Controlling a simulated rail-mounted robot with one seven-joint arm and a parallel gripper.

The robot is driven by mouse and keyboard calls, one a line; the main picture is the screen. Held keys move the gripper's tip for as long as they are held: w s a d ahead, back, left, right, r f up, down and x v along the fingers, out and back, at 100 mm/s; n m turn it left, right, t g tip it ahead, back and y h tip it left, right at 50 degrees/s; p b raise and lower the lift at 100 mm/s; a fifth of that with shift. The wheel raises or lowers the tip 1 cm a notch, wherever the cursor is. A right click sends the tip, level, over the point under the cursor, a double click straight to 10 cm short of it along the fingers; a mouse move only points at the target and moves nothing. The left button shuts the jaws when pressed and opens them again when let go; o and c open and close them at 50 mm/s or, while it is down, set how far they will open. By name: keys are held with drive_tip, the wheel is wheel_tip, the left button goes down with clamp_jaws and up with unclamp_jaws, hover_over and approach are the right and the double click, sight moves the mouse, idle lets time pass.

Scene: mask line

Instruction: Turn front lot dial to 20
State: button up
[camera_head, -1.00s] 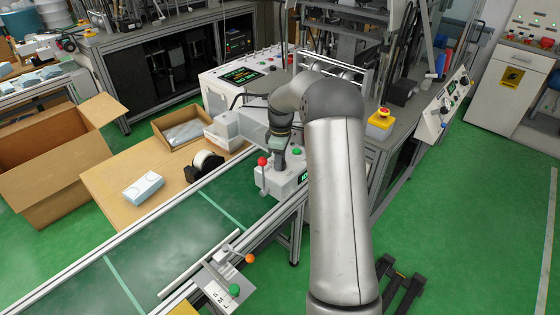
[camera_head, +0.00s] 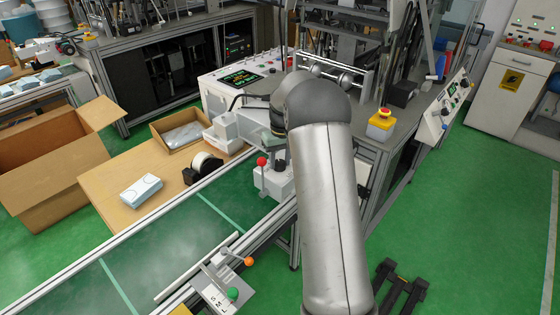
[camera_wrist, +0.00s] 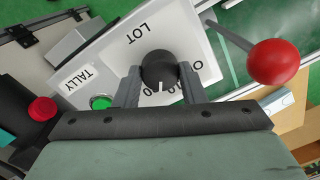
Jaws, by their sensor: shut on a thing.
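The black lot dial (camera_wrist: 158,68) stands on a white panel (camera_wrist: 125,50) marked LOT in the wrist view. My gripper (camera_wrist: 160,86) has one finger on each side of the dial and is shut on it. The dial's white pointer mark points toward the bottom of the picture. Scale numbers show to its lower right, partly hidden by the right finger, so I cannot read the setting for certain.
A red-ball lever (camera_wrist: 273,62) rises close to the right of the panel. A green button (camera_wrist: 101,102) marked TALLY is near the left finger, and a red button (camera_wrist: 42,109) is farther left. In the head view the conveyor (camera_head: 190,240) passes in front.

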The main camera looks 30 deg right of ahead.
sight(283, 162)
drive_tip(key=shift+r+m, duration=0.1)
drive_tip(key=shift+m, duration=1.6)
drive_tip(key=o, duration=1)
drive_tip(key=r, duration=1.7)
drive_tip(key=shift+s+d+r+b, duration=0.2)
drive_tip(key=shift+d+b, duration=0.2)
